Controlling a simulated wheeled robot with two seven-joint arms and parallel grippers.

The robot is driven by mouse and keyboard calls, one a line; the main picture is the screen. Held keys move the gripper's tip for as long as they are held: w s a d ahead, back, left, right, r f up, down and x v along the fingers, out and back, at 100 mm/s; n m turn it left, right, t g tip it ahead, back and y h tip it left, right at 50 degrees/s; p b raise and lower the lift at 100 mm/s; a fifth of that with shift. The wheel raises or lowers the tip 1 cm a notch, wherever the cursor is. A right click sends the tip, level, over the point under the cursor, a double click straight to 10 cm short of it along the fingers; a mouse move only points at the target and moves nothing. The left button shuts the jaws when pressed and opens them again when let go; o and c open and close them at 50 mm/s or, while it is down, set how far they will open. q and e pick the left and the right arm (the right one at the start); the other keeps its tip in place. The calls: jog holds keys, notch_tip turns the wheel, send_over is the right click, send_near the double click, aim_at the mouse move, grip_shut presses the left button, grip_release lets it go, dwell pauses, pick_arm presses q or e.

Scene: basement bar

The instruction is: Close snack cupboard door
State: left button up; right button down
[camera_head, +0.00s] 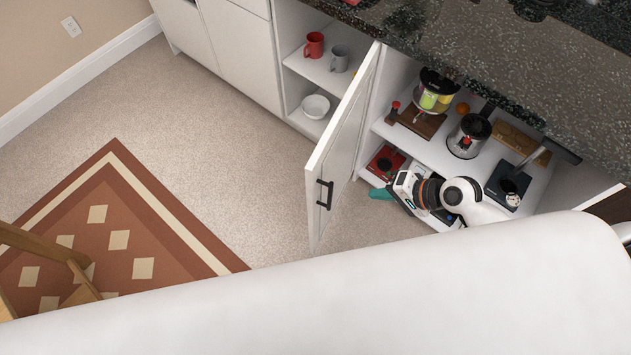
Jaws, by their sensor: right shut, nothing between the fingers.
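The snack cupboard door (343,151) is white with a black bar handle (325,193). It stands open, swung out from the counter front. The open cupboard (426,150) beside it shows small jars and appliances on its shelf. My right gripper (402,191) is shut and empty. It is at the front of the cupboard, to the right of the door on its inner side, with a visible gap to the door. Its fingertips are small and partly unclear. My left gripper is not in view.
A dark speckled countertop (420,40) runs above the cupboards. Carpet (235,165) left of the door is clear. A patterned rug (115,230) and wooden chair (50,250) are at lower left.

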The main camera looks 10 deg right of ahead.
send_near(320, 187)
jog(key=x, duration=0.5)
jog(key=shift+d+f+p, duration=0.25)
jog(key=shift+f+p, duration=0.15)
jog(key=shift+f, duration=0.05)
jog(key=shift+w+a+f, duration=0.1)
jog(key=shift+w+a, duration=0.2)
jog(key=shift+a, duration=0.1)
